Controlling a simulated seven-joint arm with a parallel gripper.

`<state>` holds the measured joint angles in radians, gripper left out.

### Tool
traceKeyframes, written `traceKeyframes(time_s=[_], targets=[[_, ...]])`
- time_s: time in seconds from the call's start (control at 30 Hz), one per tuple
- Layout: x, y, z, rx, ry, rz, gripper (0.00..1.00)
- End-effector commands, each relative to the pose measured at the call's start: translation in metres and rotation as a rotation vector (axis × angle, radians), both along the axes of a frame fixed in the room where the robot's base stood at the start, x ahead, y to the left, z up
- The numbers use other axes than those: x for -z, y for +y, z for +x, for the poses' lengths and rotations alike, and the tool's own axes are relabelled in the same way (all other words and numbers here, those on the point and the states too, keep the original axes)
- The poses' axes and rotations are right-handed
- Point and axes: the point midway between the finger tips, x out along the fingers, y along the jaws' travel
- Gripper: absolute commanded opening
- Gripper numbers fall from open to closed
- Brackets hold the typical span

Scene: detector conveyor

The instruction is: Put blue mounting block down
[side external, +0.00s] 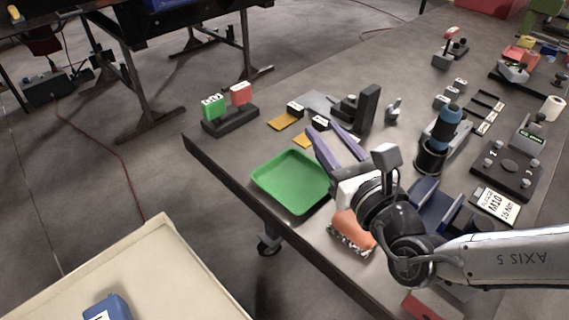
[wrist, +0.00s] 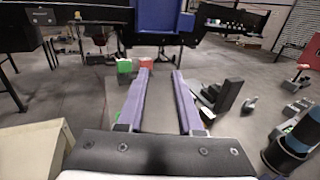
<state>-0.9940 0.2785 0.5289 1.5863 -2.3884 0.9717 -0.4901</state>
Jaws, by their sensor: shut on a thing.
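My gripper (side external: 323,126) reaches over the bench beside the green tray (side external: 291,181), with its purple fingers pointing away from the arm. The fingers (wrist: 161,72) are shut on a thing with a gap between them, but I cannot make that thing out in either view. A blue block with a white label (side external: 108,310) sits on the cream surface at lower left, partly cut off. A dark blue channel-shaped piece (side external: 430,200) stands on the bench right of my gripper. I cannot tell whether either is the mounting block. A large blue object (wrist: 160,17) shows beyond the fingertips.
Green and red blocks stand in a black holder (side external: 231,120) at the bench's far left corner. A black stepped stand (side external: 361,108) is close beyond my fingers. An orange piece (side external: 352,232) lies near my wrist. A blue-topped cylinder (side external: 437,140) stands to the right.

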Motion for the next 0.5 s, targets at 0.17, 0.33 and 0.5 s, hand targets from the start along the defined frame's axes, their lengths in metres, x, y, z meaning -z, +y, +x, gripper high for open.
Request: traceKeyframes(time_s=[0.17,0.33,0.5], targets=[[0.016,0.027,0.027,0.002,-0.003,0.002,0.00],[0.036,0.049,0.050,0.002,-0.002,0.000,0.00],[0.063,0.065,0.065,0.001,-0.002,0.002,0.00]])
